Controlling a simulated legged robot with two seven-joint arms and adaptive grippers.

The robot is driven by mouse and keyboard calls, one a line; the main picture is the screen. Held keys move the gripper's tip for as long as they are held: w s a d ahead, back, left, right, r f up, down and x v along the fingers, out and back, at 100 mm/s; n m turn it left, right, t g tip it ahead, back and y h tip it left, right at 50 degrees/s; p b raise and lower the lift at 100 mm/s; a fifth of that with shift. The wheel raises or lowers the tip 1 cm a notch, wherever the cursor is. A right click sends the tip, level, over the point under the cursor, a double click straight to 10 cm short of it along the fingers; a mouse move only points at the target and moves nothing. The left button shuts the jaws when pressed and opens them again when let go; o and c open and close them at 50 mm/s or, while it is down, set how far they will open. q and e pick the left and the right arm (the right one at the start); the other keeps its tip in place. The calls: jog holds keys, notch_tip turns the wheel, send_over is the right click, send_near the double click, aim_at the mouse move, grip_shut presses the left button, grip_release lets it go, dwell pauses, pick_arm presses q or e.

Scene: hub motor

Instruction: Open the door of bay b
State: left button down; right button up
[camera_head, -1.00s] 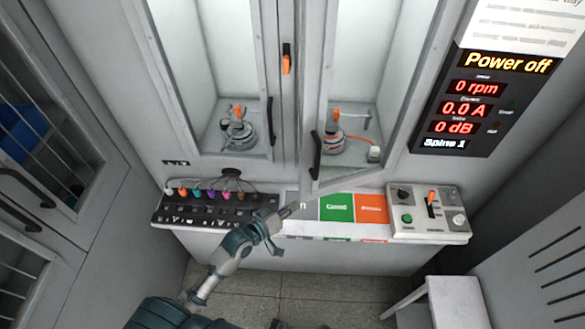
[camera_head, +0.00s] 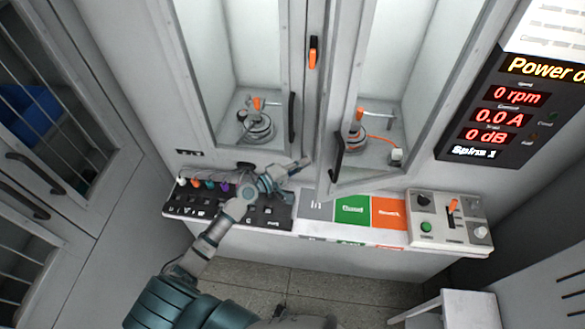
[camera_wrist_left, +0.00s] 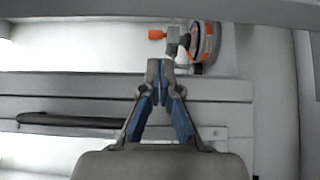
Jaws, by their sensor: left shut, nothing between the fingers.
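Two tall glazed bay doors stand side by side, with no readable bay letter. The left door has a black handle (camera_head: 292,119) and looks closed. The right door (camera_head: 375,181), with its own black handle (camera_head: 338,157), sticks out at its lower edge and looks slightly ajar. My left gripper (camera_head: 303,163) is shut and empty, below the left handle and left of the right one, apart from both. In the left wrist view its fingertips (camera_wrist_left: 160,66) meet below a motor with an orange part (camera_wrist_left: 196,43); a black handle (camera_wrist_left: 70,120) lies to the left. My right gripper is out of view.
A black connector panel (camera_head: 235,209) lies under my left arm. Green and orange mats (camera_head: 352,209) and a switch box (camera_head: 447,217) lie on the ledge. An orange-black latch (camera_head: 313,52) sits between the doors. A display (camera_head: 505,110) reads "0 rpm". A white stool (camera_head: 450,306) stands lower right.

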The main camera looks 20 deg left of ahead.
pick_arm(q)
jog(key=shift+s+d+p, duration=0.25)
jog(key=shift+d+p, duration=0.1)
jog(key=shift+d, duration=0.3)
jog(key=shift+s+d+p, duration=0.25)
jog(key=shift+d+p, duration=0.15)
jog(key=shift+d, duration=0.2)
jog(key=shift+s+d+p, duration=0.25)
jog(key=shift+d+p, duration=0.1)
jog(key=shift+d, duration=0.3)
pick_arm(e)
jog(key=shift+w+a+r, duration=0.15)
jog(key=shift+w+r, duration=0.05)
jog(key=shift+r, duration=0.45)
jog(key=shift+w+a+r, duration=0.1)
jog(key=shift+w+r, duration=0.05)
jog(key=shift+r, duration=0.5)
